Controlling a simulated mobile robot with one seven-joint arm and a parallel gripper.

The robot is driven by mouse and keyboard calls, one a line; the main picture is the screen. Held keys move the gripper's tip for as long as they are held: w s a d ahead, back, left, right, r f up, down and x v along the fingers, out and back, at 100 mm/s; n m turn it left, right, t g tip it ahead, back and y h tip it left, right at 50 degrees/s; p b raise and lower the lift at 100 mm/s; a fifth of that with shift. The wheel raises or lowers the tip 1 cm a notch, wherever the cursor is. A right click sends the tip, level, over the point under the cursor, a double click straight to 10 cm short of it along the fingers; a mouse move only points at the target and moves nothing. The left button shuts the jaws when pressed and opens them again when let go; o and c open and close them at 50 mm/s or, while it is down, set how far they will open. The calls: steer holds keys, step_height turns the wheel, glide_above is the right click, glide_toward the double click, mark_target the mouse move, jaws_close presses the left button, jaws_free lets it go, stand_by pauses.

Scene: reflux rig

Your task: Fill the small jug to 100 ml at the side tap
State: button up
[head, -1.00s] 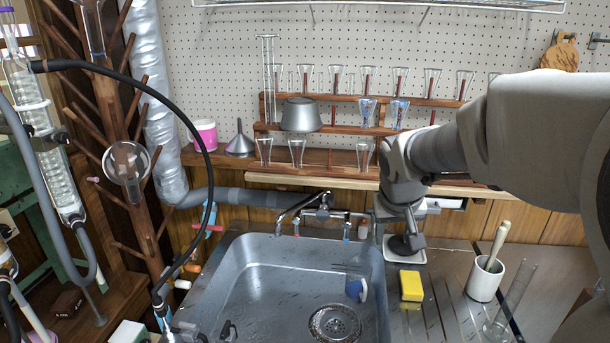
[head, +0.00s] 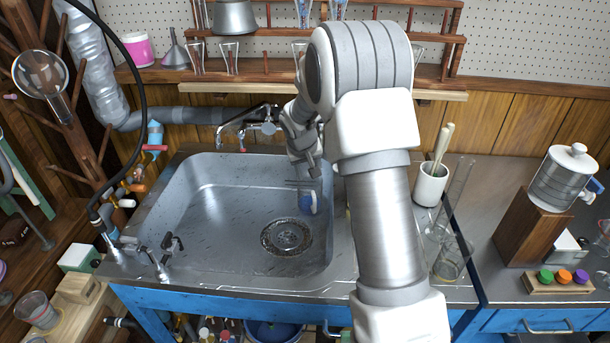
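My gripper (head: 304,183) points down over the right side of the sink, largely screened by my arm. Whether its fingers are open or shut, or hold anything, is unclear. No vessel can be surely told as the small jug. A clear graduated beaker (head: 39,311) stands at the lower left, and a clear glass beaker (head: 452,258) stands on the counter right of my arm. A small tap (head: 163,258) is on the sink's front left rim; a larger tap (head: 250,122) is at the back. I cannot tell which is the side tap.
A white pot (head: 431,183) and a lidded container with a spigot (head: 562,178) stand at right. A black hose (head: 146,100) arches at left.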

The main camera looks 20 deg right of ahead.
mark_target(314, 196)
steer(key=shift+w+f, duration=0.1)
steer(key=shift+f, duration=0.2)
steer(key=b+x, duration=0.3)
steer(key=x, duration=1.4)
steer(key=shift+w+f+b, duration=0.1)
steer(key=shift+f+b, duration=0.05)
steer(key=shift+b, duration=0.15)
jaws_close()
